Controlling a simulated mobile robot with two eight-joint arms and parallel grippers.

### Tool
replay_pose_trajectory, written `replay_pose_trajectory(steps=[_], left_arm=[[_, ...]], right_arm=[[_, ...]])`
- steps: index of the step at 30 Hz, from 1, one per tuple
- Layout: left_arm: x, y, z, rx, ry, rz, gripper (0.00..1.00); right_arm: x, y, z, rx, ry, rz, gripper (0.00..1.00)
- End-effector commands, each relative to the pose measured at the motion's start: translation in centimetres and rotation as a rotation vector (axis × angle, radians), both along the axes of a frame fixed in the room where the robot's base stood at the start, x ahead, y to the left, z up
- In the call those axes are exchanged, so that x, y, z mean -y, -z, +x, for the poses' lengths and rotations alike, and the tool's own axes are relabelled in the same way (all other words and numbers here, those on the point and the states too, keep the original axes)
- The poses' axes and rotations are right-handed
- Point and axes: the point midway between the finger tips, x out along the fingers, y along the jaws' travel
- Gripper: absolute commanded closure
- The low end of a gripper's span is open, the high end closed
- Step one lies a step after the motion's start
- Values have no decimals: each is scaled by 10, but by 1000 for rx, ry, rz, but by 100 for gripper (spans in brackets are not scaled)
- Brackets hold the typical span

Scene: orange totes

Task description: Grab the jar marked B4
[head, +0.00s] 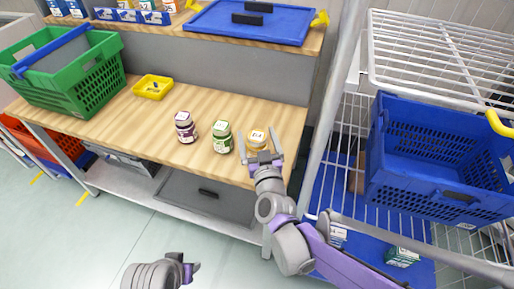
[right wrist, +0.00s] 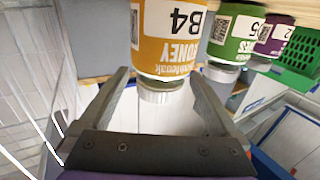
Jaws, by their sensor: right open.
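The jar marked B4 (head: 257,139), with a yellow honey label and a white lid, stands upright on the wooden workbench (head: 226,172) near its right end. In the right wrist view the B4 jar (right wrist: 168,38) appears upside down, label legible. My right gripper (head: 264,153) is open and empty at the jar's near side. In the right wrist view its fingertips (right wrist: 161,76) lie to either side of the lid; contact cannot be told. Part of my left arm shows at the bottom of the head view, with what seems the left gripper (head: 189,271) at its end, jaws unclear.
A green jar (head: 221,138) stands close left of the B4 jar, then a dark purple jar (head: 185,128). A small yellow tray (head: 153,87) and a green crate (head: 75,73) are farther left. A wire rack with a blue crate (head: 430,168) stands to the right.

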Motion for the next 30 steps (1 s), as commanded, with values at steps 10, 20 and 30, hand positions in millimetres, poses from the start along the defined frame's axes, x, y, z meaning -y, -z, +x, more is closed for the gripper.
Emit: replay_pose_trajectory(steps=[10, 20, 30], left_arm=[[0, 0, 0, 0, 0, 0, 50], [0, 0, 0, 0, 0, 0, 50], [0, 0, 0, 0, 0, 0, 50]], right_arm=[[0, 0, 0, 0, 0, 0, 30], [0, 0, 0, 0, 0, -1, 89], [0, -1, 0, 1, 0, -1, 100]])
